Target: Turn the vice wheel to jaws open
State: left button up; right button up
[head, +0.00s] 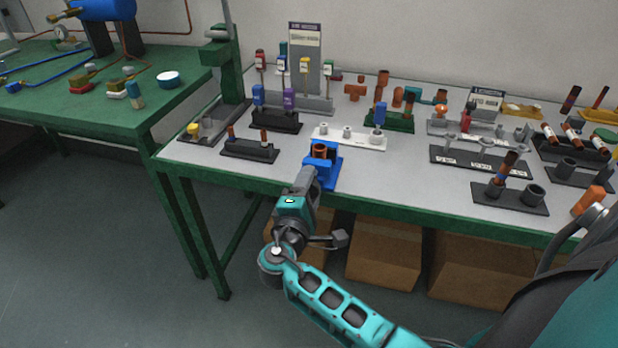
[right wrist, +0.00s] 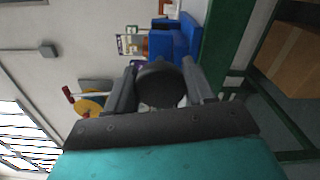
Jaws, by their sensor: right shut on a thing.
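The blue vice (head: 330,172) stands at the front edge of the grey-topped bench, with a brown-orange round piece (head: 320,149) at its top. In the right wrist view the vice body (right wrist: 176,42) lies just beyond the fingers. My right gripper (head: 309,178) is at the vice's front side, and in the right wrist view its two fingers (right wrist: 163,88) are on either side of the dark round vice wheel (right wrist: 160,82), shut on it. In the head view the wheel is mostly hidden by the gripper. How far the jaws stand apart cannot be told. My left gripper is not in view.
A black holder (head: 250,151) and a white holder (head: 350,138) stand behind and beside the vice. More racks with small parts fill the bench's right side. Cardboard boxes (head: 385,255) sit under the bench. A green table (head: 110,100) is at left.

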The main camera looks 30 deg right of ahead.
jog(key=n+p, duration=0.2)
jog(key=shift+d+r+n, duration=0.1)
jog(key=shift+r+n, duration=0.15)
jog(key=shift+n, duration=0.15)
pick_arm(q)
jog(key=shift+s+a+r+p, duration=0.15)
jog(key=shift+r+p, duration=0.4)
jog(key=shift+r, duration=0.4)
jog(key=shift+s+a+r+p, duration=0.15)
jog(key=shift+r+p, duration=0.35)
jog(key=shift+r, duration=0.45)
pick_arm(e)
jog(key=shift+n, duration=1.6)
jog(key=shift+f, duration=0.1)
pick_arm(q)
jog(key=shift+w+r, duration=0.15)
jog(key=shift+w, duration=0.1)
pick_arm(e)
jog(key=o, duration=1)
jog(key=shift+c, duration=0.2)
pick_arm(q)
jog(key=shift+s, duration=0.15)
